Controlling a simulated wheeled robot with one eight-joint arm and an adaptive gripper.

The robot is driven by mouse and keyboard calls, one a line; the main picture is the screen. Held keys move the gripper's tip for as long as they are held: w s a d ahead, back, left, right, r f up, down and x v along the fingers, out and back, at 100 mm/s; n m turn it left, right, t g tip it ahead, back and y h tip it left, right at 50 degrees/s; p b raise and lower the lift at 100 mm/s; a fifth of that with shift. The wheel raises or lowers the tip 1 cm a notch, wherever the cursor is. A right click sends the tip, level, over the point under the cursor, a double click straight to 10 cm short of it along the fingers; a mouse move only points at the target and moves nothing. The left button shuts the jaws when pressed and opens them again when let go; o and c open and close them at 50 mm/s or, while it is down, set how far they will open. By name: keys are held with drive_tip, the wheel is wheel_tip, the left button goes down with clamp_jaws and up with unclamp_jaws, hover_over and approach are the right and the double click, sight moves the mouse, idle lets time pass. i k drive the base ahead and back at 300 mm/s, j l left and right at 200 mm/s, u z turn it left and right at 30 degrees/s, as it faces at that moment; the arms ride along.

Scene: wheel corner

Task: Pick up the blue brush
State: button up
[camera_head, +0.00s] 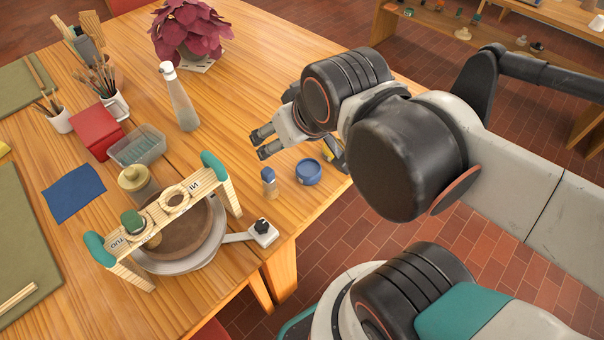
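I cannot tell for sure which thing is the blue brush. A small upright piece with a blue top and a paler lower body (268,181) stands near the table's right edge, beside a blue bowl (309,172); it is too small to tell whether it is a brush or a capped jar. Several thin brushes (101,72) stand in a holder at the upper left, their colours unclear. My gripper (263,143) is above the table's right side, pointing left, its two fingers apart with nothing between them. It is up-picture from the blue-topped piece and apart from it.
A clear bottle (180,100) and a potted purple plant (189,32) stand left of and beyond my gripper. A pottery wheel (180,240) with a wooden frame fills the front. A red box (97,132), clear tub (137,147) and blue cloth (74,193) lie left.

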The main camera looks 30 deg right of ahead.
sight(271, 191)
drive_tip(key=i+l+u, duration=0.1)
drive_tip(key=l, duration=0.4)
drive_tip(key=i+l+u, duration=0.1)
drive_tip(key=l, duration=0.4)
drive_tip(key=i+l, duration=0.15)
drive_tip(key=l, duration=0.4)
drive_tip(key=i+l+u, duration=0.15)
drive_tip(key=l, duration=0.35)
drive_tip(key=u, duration=0.8)
